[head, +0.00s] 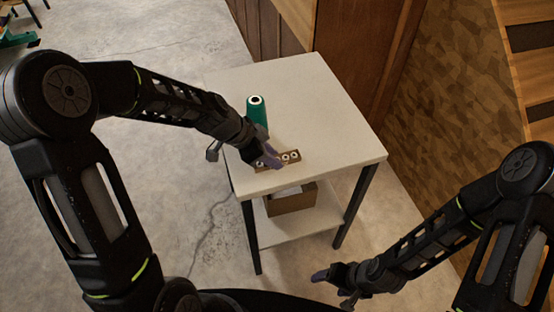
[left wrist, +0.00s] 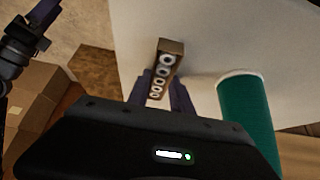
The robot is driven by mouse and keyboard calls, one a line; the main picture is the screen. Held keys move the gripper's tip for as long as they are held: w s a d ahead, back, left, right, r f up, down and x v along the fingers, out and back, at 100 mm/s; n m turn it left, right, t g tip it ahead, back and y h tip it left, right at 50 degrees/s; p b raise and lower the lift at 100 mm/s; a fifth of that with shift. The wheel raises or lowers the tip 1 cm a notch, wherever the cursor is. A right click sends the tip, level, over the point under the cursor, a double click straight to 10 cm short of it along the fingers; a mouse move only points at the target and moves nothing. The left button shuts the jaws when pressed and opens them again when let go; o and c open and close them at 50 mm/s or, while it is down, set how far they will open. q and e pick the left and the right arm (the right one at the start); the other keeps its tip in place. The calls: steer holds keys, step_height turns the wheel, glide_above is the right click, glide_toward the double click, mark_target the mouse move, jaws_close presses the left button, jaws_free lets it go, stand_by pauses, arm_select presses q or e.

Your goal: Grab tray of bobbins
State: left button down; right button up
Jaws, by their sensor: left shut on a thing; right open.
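The tray of bobbins (head: 291,157) is a small narrow brown tray with a row of white-rimmed bobbins, on the front part of the white table (head: 330,120). My left gripper (head: 268,160) is shut on the tray; its arm hides part of the tray in the head view. In the left wrist view the tray (left wrist: 170,60) runs between the two fingers of my left gripper (left wrist: 166,90). I cannot tell whether the tray touches the tabletop. My right gripper (head: 335,283) is open and empty, low in front of the table and off to its right.
A green thread cone (head: 257,112) stands on the table just behind my left gripper; it also shows in the left wrist view (left wrist: 246,115). A cardboard box (head: 291,203) sits on the lower shelf. The table's right and back areas are clear. A wooden wall stands behind.

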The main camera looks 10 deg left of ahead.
arm_select(q)
steer(key=shift+r, duration=0.1)
step_height(320, 180, up, 10)
stand_by(0.7)
stand_by(0.5)
